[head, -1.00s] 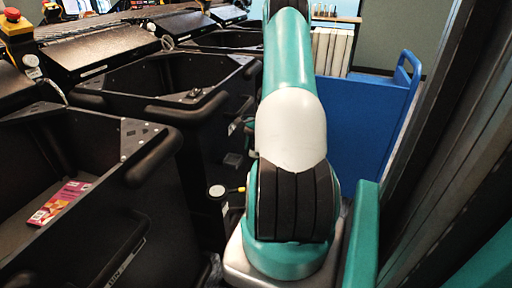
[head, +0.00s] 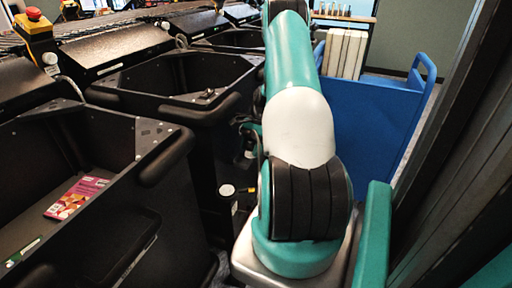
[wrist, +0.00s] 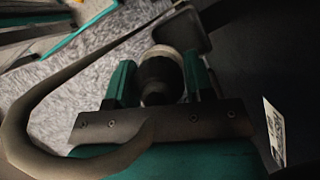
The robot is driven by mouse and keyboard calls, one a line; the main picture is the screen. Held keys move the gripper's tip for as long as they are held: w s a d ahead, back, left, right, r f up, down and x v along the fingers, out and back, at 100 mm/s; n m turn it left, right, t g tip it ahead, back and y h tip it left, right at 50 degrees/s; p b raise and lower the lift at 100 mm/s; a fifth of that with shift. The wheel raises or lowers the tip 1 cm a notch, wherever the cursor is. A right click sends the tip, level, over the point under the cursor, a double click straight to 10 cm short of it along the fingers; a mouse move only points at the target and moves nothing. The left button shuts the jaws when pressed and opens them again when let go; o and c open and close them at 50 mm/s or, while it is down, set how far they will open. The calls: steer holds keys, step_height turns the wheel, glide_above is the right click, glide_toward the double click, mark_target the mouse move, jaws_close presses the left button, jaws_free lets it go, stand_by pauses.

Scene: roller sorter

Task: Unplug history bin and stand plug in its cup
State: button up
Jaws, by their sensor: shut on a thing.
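In the wrist view my gripper (wrist: 160,78) is shut, its two teal fingers on either side of a dark, rounded plug (wrist: 158,72) with a paler ring at its top. A thick grey-brown cable (wrist: 25,112) loops at the left of the gripper; where it joins is not clear. A dark block (wrist: 182,30) lies just beyond the plug; I cannot tell whether they touch. In the head view my gripper is hidden behind my arm. Black bins (head: 165,150) stand in a row at the left; I cannot tell which is the history bin. No cup can be clearly identified.
A pink book (head: 77,197) lies inside the nearest bin. A small post with a pale round top (head: 227,190) stands beside my arm. A blue cart (head: 375,125) stands behind my arm, and a dark frame fills the right side. Grey carpet (wrist: 75,110) shows in the wrist view.

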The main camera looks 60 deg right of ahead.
steer(key=shift+w+a+p, duration=0.2)
steer(key=shift+w+a, duration=0.1)
steer(key=shift+w, duration=0.4)
steer(key=shift+w+a+p, duration=0.15)
steer(key=shift+w+a, duration=0.1)
steer(key=shift+w, duration=0.45)
steer(key=shift+w+r+p, duration=0.2)
steer(key=shift+w+p, duration=0.05)
steer(key=shift+p, duration=0.3)
stand_by(0.8)
steer(key=shift+f, duration=0.1)
